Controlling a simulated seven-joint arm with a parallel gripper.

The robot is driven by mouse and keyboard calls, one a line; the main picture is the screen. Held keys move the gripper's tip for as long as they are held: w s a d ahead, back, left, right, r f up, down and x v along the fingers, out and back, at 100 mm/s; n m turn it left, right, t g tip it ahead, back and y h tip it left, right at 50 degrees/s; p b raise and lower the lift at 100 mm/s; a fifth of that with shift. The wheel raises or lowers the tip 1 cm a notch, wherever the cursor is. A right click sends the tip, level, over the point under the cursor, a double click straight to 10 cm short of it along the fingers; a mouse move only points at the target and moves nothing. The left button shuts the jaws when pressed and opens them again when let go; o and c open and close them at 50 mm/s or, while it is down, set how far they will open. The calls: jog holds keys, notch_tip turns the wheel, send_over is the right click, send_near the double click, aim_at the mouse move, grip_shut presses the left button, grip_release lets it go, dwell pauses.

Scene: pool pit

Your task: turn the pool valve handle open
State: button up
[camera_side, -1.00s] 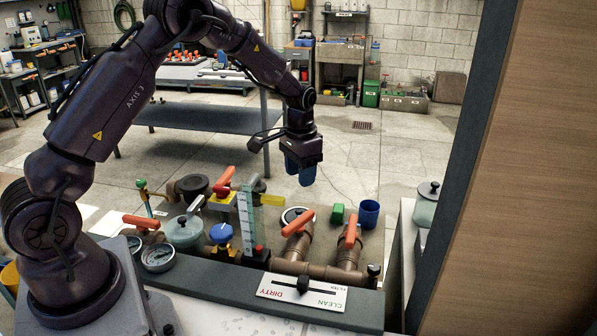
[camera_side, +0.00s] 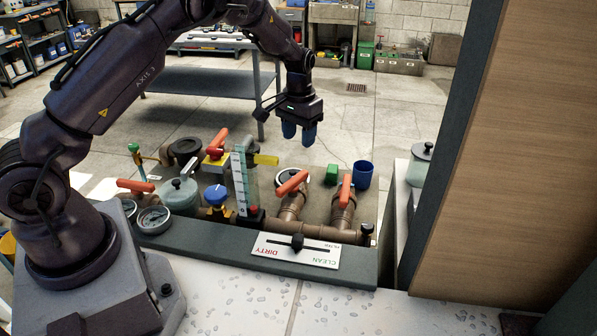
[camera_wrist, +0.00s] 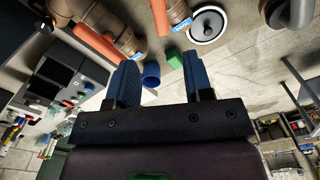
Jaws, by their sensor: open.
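Several orange-red valve handles stand on the brown pipework. One handle (camera_side: 292,183) sits slanted on a brown valve, and another (camera_side: 346,190) stands nearly upright in the picture to its right. Further orange handles are at the left (camera_side: 136,186) and by a yellow valve body (camera_side: 215,165).
A green block (camera_side: 332,173) and a blue cup (camera_side: 362,175) stand right of the gripper. A clear scaled gauge (camera_side: 240,184), blue knob (camera_side: 216,194) and yellow handle (camera_side: 266,160) crowd the left. A wooden panel (camera_side: 510,150) bounds the right.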

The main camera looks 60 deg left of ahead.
aim_at(299, 175)
notch_tip(299, 175, down, 12)
jog(key=shift+r, duration=0.2)
